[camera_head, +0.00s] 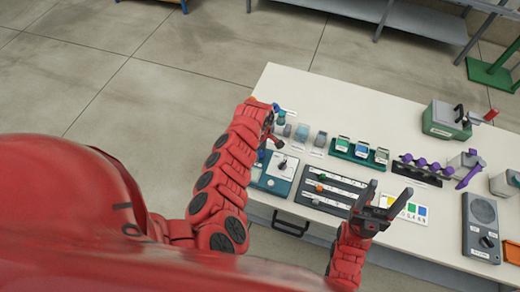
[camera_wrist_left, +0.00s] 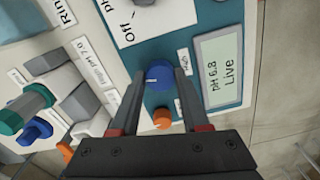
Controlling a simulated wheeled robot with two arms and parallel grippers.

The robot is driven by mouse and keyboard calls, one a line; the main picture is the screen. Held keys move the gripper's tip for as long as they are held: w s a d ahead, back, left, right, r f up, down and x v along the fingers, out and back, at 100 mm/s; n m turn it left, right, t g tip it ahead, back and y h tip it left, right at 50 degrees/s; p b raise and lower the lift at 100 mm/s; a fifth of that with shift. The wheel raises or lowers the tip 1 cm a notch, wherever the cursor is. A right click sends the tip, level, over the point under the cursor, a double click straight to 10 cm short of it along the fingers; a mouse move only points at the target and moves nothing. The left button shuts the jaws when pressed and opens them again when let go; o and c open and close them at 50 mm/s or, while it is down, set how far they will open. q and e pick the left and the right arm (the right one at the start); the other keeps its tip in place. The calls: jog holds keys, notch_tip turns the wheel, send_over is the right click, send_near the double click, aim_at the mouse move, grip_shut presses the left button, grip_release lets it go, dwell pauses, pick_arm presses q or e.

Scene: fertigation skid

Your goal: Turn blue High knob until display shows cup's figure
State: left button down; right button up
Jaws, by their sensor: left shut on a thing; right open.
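My left gripper (camera_wrist_left: 160,76) is shut on the blue High knob (camera_wrist_left: 158,79), one finger on each side of it. The knob carries a white pointer mark, and a "High" label sits beside it. An orange knob (camera_wrist_left: 162,118) is just below, between the fingers. The display (camera_wrist_left: 220,66) reads "pH 6.8 Live". A label reading "High pH 7.0" (camera_wrist_left: 95,61) lies by the cups at left. In the head view the left gripper (camera_head: 268,138) is over the teal and white meter panel (camera_head: 271,184), hiding part of it. My right gripper (camera_head: 389,190) is open and empty over the table's front.
A dark panel with sliders (camera_head: 335,188) lies right of the meter. Several small containers (camera_head: 301,132), a green tray (camera_head: 361,152) and a rack with purple knobs (camera_head: 420,165) stand behind. The white table (camera_head: 340,100) is bare at the back.

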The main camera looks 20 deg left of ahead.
pick_arm(q)
jog(key=shift+w+r+m, duration=0.1)
jog(key=shift+m, duration=0.8)
jog(key=m, duration=0.2)
jog(key=shift+m+b, duration=0.3)
jog(key=m+b, duration=0.2)
jog(key=m, duration=0.1)
jog(key=shift+f, duration=0.25)
jog(key=shift+r+m+b, duration=0.15)
jog(key=shift+m+b, duration=0.75)
jog(key=shift+c, duration=1.9)
grip_release()
jog(key=shift+r, duration=0.1)
